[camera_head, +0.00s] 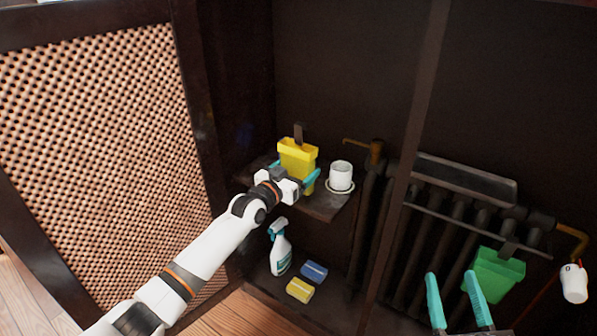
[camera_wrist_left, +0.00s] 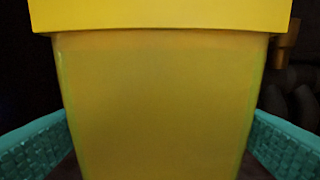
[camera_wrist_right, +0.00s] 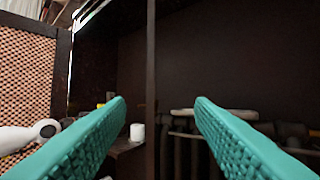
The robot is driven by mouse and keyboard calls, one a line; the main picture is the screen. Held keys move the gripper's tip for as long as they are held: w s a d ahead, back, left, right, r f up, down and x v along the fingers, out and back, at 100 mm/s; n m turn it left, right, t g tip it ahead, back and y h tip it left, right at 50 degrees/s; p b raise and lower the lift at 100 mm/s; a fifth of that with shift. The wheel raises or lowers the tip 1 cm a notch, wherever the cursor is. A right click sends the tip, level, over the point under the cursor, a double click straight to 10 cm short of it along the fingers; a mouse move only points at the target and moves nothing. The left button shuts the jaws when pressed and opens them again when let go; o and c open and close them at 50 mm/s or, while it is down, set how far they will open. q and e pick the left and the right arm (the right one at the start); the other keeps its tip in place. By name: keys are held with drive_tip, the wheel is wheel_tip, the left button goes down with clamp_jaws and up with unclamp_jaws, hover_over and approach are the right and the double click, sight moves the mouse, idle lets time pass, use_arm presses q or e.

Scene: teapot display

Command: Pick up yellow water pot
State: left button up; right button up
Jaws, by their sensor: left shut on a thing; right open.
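The yellow water pot (camera_head: 297,155) is at the upper shelf inside the dark cabinet, with a dark tab standing at its back rim. My left gripper (camera_head: 296,176) reaches it from the front, with one teal finger on each side, and is shut on it. In the left wrist view the yellow pot (camera_wrist_left: 160,100) fills the middle between the two teal fingers. Whether its base touches the shelf is hidden by my gripper. My right gripper (camera_head: 457,296) is open and empty at the lower right, in front of the radiator; the right wrist view shows its fingers (camera_wrist_right: 160,125) apart with nothing between.
A white cup on a saucer (camera_head: 340,176) stands right beside the pot on the shelf (camera_head: 318,207). Below are a spray bottle (camera_head: 280,248) and blue (camera_head: 314,271) and yellow (camera_head: 300,290) sponges. A green pot (camera_head: 497,275) hangs by the radiator (camera_head: 465,178). A lattice door (camera_head: 100,150) is at left.

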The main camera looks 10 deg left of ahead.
use_arm(q)
drive_tip(key=shift+r+p, duration=0.5)
drive_tip(key=shift+r, duration=0.2)
use_arm(e)
drive_tip(key=f+g, duration=0.3)
drive_tip(key=f, duration=0.1)
drive_tip(key=shift+w+d+h, duration=0.25)
drive_tip(key=shift+w+h, duration=0.05)
drive_tip(key=shift+h, duration=0.1)
drive_tip(key=shift+f, duration=0.15)
